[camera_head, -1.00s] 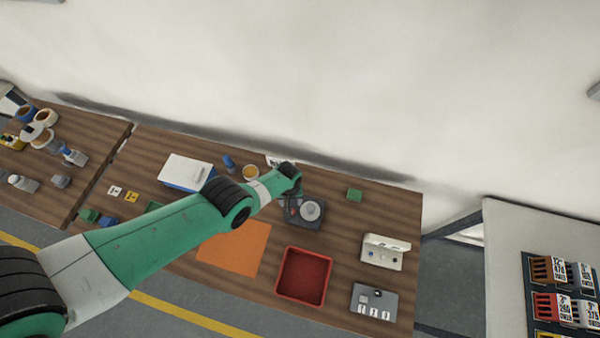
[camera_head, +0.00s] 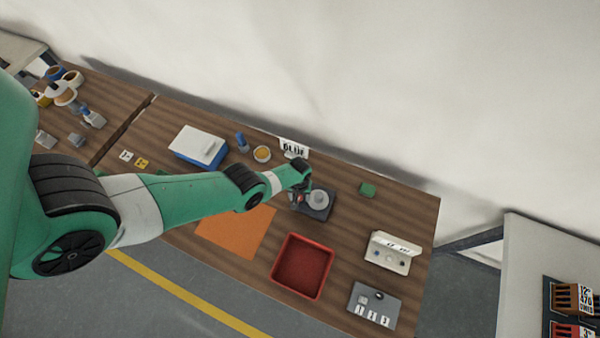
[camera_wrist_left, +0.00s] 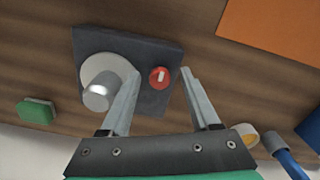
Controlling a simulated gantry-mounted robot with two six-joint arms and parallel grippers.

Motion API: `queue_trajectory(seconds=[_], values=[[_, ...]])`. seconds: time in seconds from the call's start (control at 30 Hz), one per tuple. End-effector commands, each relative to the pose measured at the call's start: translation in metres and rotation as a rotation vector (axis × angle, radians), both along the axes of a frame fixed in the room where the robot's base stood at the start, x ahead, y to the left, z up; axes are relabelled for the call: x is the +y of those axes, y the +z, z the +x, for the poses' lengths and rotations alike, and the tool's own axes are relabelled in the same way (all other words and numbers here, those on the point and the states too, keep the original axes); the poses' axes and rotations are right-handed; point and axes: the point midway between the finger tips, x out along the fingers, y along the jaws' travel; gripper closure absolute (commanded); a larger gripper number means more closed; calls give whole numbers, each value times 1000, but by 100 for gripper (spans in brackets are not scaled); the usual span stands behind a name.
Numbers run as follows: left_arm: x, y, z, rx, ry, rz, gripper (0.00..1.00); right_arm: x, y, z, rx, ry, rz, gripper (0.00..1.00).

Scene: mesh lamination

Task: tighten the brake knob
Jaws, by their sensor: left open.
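The red brake knob (camera_wrist_left: 159,78) with a white mark sits on a dark square base (camera_wrist_left: 150,49), beside a pale disc (camera_wrist_left: 97,72) with a metal cylinder (camera_wrist_left: 98,95). In the head view the base (camera_head: 322,212) and disc (camera_head: 318,199) stand on the wooden bench, with my left gripper (camera_head: 299,196) over their left side. In the left wrist view my left gripper (camera_wrist_left: 160,71) is open, its fingertips on either side of the knob. I cannot tell whether they touch it. My right gripper is not in view.
A red tray (camera_head: 301,266) and an orange sheet (camera_head: 235,229) lie in front of the device. A green block (camera_head: 367,189) is to its right. A white-and-blue box (camera_head: 198,146) stands at the back left. A grey panel (camera_head: 374,304) and a white unit (camera_head: 392,253) are at right.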

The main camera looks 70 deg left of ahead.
Motion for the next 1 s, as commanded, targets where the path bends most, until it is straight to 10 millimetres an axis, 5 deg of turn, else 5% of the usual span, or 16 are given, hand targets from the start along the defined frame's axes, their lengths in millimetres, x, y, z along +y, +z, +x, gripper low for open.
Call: queue_trajectory(seconds=[0.13,0.5,1.0], values=[[0,1,0,0,0,0,37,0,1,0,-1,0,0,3],[0,1,0,0,0,0,100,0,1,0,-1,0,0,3],[0,1,0,0,-65,0,100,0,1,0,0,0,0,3]])
